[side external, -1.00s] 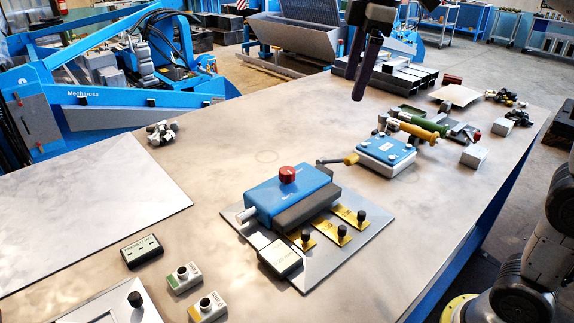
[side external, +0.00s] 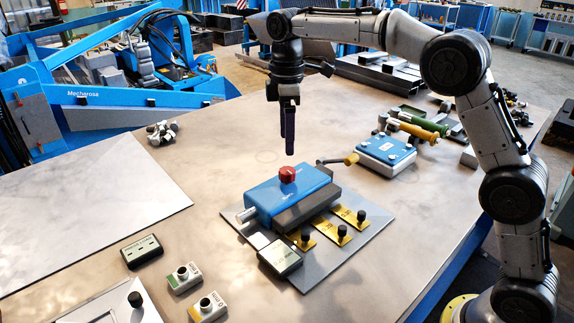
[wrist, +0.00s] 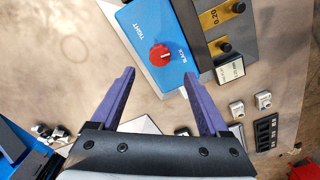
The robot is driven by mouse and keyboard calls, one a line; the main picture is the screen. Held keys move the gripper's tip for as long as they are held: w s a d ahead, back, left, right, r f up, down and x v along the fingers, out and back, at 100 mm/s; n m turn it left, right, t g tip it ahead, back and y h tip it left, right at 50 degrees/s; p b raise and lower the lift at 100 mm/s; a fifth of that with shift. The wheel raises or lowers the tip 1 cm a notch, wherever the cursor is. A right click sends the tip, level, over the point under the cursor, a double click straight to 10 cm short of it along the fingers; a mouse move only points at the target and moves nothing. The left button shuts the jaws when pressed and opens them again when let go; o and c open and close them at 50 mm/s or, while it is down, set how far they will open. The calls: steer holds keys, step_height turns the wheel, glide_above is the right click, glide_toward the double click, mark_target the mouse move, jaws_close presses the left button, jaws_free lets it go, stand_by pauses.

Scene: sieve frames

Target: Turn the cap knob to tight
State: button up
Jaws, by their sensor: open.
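The red cap knob (side external: 287,174) sits on top of the blue box (side external: 262,197), which stands on a grey plate in the middle of the table. In the wrist view the red knob (wrist: 160,55) has a white pointer mark and lies between the labels TIGHT (wrist: 136,31) and SLACK (wrist: 183,54). The mark seems to point towards SLACK. My gripper (side external: 289,152) points down above the knob, apart from it. In the wrist view my gripper (wrist: 158,78) has its two purple fingers spread, with nothing between them.
Brass tabs with black knobs (side external: 342,233) line the box's front side. A yellow-ended handle (side external: 350,159) and a blue bolted block (side external: 386,154) stand behind right. A labelled display (side external: 279,257) and small button boxes (side external: 184,278) lie in front.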

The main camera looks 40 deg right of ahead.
mark_target(287, 170)
step_height(287, 170, down, 8)
steer(key=shift+f, duration=0.1)
stand_by(0.4)
jaws_close()
